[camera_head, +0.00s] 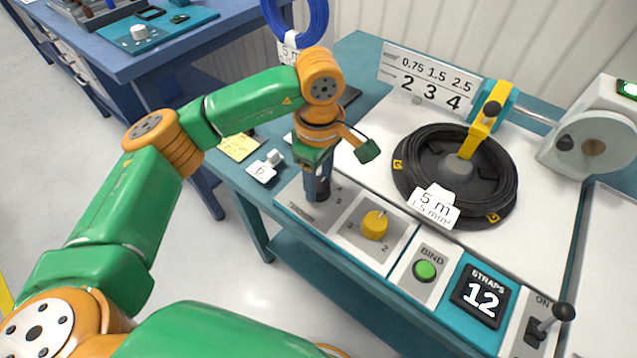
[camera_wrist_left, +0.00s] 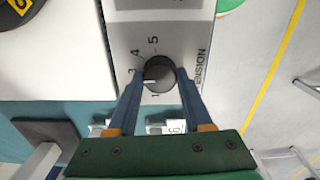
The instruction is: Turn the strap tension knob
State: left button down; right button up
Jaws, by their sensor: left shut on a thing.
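The strap tension knob (camera_wrist_left: 160,73) is a round black knob on a light grey panel (camera_wrist_left: 190,15) marked TENSION, with numbers around it. A white line on the knob points left in the left wrist view, close to the 3. My left gripper (camera_wrist_left: 159,78) has its two blue fingers on either side of the knob, shut on it. In the head view my left gripper (camera_head: 318,194) points down onto the panel (camera_head: 296,203) at the bench's front left corner and hides the knob. My right gripper is not in view.
Beside the panel are a yellow selector knob (camera_head: 375,225), a green BIND button (camera_head: 425,271), a STRAPS display reading 12 (camera_head: 480,295) and a black lever (camera_head: 563,312). A black cable coil (camera_head: 410,180) lies behind, under a yellow arm (camera_head: 472,138). Small tags and a yellow note (camera_head: 238,147) lie at left.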

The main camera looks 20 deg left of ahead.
aim_at(319, 185)
pick_arm(q)
jog(key=shift+m, duration=0.4)
jog(key=shift+c, duration=1.6)
grip_release()
jog(key=shift+r, duration=0.1)
notch_tip(319, 185, up, 7)
jog(key=shift+d+f+b, duration=0.1)
jog(key=shift+b, duration=0.3)
